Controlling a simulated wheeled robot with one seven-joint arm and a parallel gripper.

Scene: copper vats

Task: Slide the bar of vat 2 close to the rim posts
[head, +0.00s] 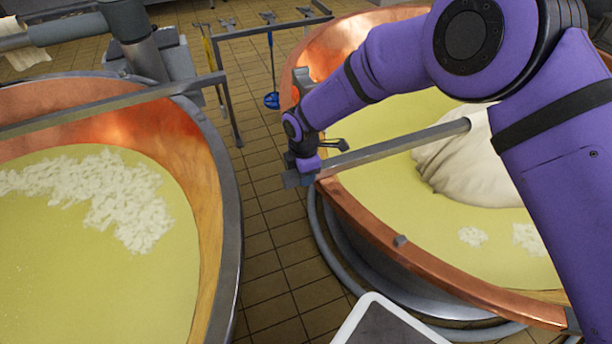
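The right-hand copper vat (470,283) holds yellow liquid. A grey square bar (400,143) lies across it, with its near-left end sticking out past the rim. A small grey post (400,240) stands on the near rim, apart from the bar; a darker piece (571,320) shows at the rim's lower right. My gripper (308,168) is at the bar's left end, touching it or very close. Its fingertips are small and partly hidden, so I cannot tell whether they are closed on the bar. No vat number is visible.
A pale cloth bundle (465,165) sits under the bar in the right vat. The left vat (228,225) holds white curds and has its own bar (110,106). Tiled floor (275,255) lies between the vats. A white-edged tray (375,320) is at the bottom.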

